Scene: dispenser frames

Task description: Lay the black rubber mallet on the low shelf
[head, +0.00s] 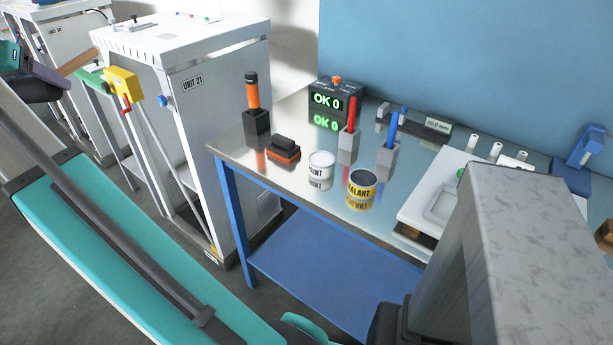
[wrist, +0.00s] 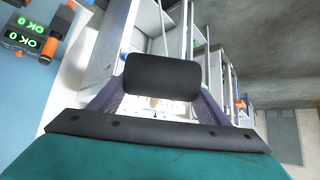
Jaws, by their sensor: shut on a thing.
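The black rubber mallet is in my gripper, which shows at the far left edge of the head view (head: 38,72), away from the bench. Its black head (wrist: 162,77) lies across the space between my two purple-grey fingers in the wrist view. A wooden handle (head: 78,61) sticks out to the upper right from my gripper in the head view. My gripper also shows in the wrist view (wrist: 160,105), shut on the mallet. The low shelf (head: 335,272) is the blue board under the metal bench; the part that shows is bare.
The bench top (head: 270,180) carries a paint can (head: 321,165), a sealant can (head: 361,187), an orange-and-black block (head: 284,150) and tool holders. Blue bench legs (head: 236,225) flank the shelf's left side. A white cabinet (head: 210,120) stands left of the bench.

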